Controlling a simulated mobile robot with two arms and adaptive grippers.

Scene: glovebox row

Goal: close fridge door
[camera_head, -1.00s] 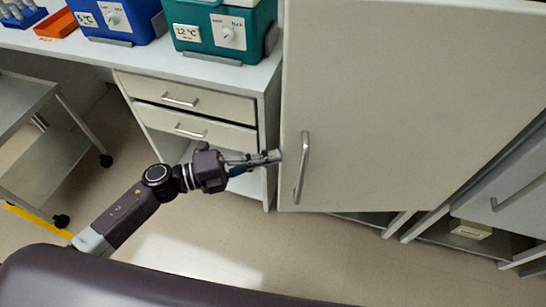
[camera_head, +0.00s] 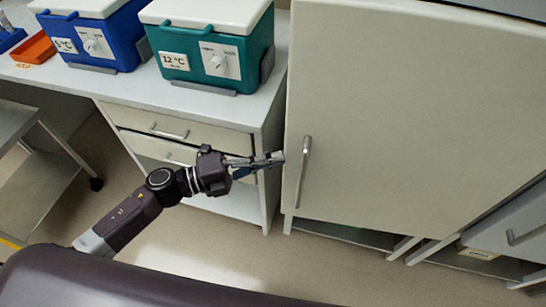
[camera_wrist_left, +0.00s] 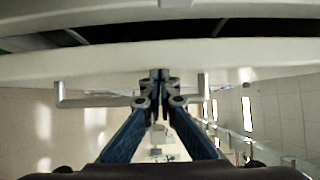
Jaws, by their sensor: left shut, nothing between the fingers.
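The fridge door (camera_head: 410,110) is the large off-white panel filling the right of the head view, with an upright metal bar handle (camera_head: 303,172) near its left edge. My left gripper (camera_head: 280,158) is shut and empty, its fingertips at the door's left edge beside the handle. In the left wrist view, the shut fingertips (camera_wrist_left: 160,76) reach a pale door edge (camera_wrist_left: 240,55). A dark gap (camera_wrist_left: 200,30) shows beyond that edge, so the door appears ajar. Whether the fingertips touch the door is unclear. My right gripper is not in view.
A white counter (camera_head: 215,106) with drawers stands left of the door. It carries a teal cool box (camera_head: 205,50), a blue cool box (camera_head: 95,40) and an orange tray (camera_head: 35,50). A grey cart (camera_head: 45,185) stands at the left. Open floor (camera_head: 190,240) lies in front.

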